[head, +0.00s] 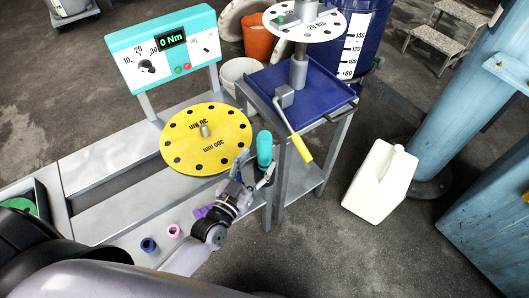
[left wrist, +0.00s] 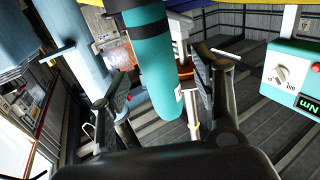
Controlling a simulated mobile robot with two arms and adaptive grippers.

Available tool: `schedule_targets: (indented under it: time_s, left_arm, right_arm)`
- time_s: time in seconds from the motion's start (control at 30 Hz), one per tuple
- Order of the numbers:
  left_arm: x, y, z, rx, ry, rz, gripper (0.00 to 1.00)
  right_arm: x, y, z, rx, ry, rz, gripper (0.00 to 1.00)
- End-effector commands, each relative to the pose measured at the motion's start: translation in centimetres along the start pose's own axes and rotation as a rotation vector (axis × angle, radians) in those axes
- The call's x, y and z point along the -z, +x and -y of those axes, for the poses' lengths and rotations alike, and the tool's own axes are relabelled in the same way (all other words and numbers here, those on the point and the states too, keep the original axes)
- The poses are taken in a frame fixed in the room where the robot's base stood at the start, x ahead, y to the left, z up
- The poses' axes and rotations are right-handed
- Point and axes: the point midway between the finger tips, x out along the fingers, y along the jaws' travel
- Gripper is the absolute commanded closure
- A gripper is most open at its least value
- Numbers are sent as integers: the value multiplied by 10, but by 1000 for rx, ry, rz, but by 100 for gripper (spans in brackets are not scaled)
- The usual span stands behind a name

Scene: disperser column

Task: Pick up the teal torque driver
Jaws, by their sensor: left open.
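The teal torque driver (head: 264,146) stands roughly upright in the head view, at the right edge of the bench beside the yellow disc. My left gripper (head: 256,172) is open at the driver's lower part, which the fingers partly hide. In the left wrist view, the driver (left wrist: 153,65) has a dark band and lies between the two spread fingers (left wrist: 165,95). I see a gap on the finger sides there; contact cannot be told. My right gripper is not in view.
A yellow disc with holes (head: 205,138) lies on the grey bench, under a teal 0 Nm panel (head: 163,50). Blue (head: 148,244), pink (head: 173,230) and purple (head: 201,212) pieces sit near my left arm. A blue-topped stand (head: 300,92) with a yellow-handled lever (head: 300,147) is close right.

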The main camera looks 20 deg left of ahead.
Motion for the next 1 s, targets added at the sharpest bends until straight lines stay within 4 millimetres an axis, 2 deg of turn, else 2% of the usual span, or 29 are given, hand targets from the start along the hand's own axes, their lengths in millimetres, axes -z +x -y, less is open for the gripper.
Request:
schedule_targets:
  time_s: [0.13, 0.27, 0.57, 1.0]
  left_arm:
    - [11, 24, -2, 0, -1, -3, 42]
    - [8, 39, -2, 0, 1, -1, 42]
    - [6, 44, -2, 0, 0, 0, 42]
    - [6, 43, -2, 0, 0, 0, 71]
  right_arm:
    - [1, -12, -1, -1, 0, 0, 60]
    - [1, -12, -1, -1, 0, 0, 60]
    - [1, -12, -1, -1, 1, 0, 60]
    - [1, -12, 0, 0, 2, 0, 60]
